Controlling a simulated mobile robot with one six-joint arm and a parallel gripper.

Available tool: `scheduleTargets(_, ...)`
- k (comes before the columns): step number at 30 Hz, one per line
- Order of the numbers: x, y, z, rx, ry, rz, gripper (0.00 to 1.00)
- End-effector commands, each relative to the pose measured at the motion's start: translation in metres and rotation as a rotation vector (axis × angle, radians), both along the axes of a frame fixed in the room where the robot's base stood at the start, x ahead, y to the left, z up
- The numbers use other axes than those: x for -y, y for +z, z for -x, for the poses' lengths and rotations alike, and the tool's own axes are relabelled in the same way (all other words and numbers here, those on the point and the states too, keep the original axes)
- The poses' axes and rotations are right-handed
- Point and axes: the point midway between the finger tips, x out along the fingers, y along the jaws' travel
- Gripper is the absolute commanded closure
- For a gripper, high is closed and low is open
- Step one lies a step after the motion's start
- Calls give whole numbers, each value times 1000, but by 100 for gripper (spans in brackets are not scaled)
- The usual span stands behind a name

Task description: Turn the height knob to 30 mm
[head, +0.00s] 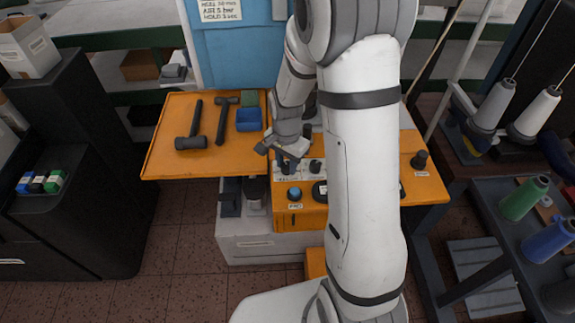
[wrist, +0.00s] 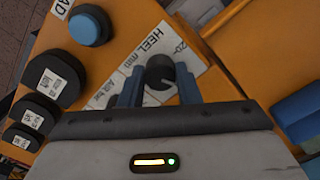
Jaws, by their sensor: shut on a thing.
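The black height knob (wrist: 160,72) sits on a white dial label reading "HEEL mm" (wrist: 142,50), with a "20" mark showing near its top edge. My gripper (wrist: 159,84) is shut on the knob, one blue-grey finger on each side. A pale line shows on the knob's lower part, but its reading is unclear; the 30 mark is hidden or out of view. In the head view my gripper (head: 287,160) is low over the orange machine panel (head: 283,218), at its left part. The knob is largely hidden there.
A blue button (head: 294,193) is close in front of my gripper, and another black knob (head: 316,167) stands to its right. Two dark hammers (head: 196,128) and a blue block (head: 249,119) lie on the orange table (head: 163,152) at left. A black knob (head: 419,160) stands at right.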

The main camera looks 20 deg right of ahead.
Motion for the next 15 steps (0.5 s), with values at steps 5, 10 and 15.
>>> scheduleTargets(5, 0, -1, -1, 3, -137, 0, 93)
scheduleTargets(10, 0, 0, -1, 3, -239, 0, 93)
scheduleTargets(15, 0, 0, -1, 3, -304, 0, 93)
